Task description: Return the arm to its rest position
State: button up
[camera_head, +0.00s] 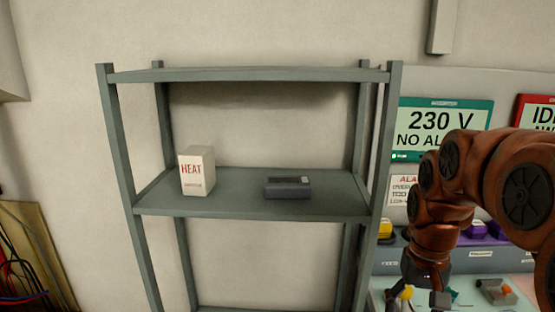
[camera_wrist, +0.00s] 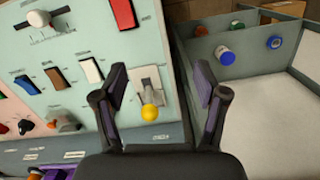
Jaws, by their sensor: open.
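My gripper (camera_wrist: 160,88) is open in the wrist view, its two dark fingers with purple inner pads spread apart and nothing held between them. A yellow-tipped lever (camera_wrist: 150,111) on a light switch panel (camera_wrist: 95,55) shows in the gap between the fingers; I cannot tell how far it is from them. In the head view my orange-brown arm reaches in from the right edge and bends down over the panel. The gripper there is small and partly cut off at the bottom edge.
A grey-green metal shelf (camera_head: 250,207) stands in the middle, holding a white HEAT box (camera_head: 197,171) and a dark device (camera_head: 287,188). A green 230 V sign (camera_head: 442,127) hangs behind my arm. Cables (camera_head: 22,275) are at lower left. A grey divided tray (camera_wrist: 232,75) lies right of the panel.

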jog(key=s+a+f+n, duration=0.1)
jog(key=s+a+f, duration=0.2)
jog(key=s, duration=0.6)
jog(key=s+a+f+n+p, duration=0.1)
jog(key=s+a+f, duration=0.2)
jog(key=s, duration=0.7)
jog(key=shift+a+n+g, duration=0.3)
jog(key=shift+g, duration=0.1)
jog(key=shift+s+f, duration=0.1)
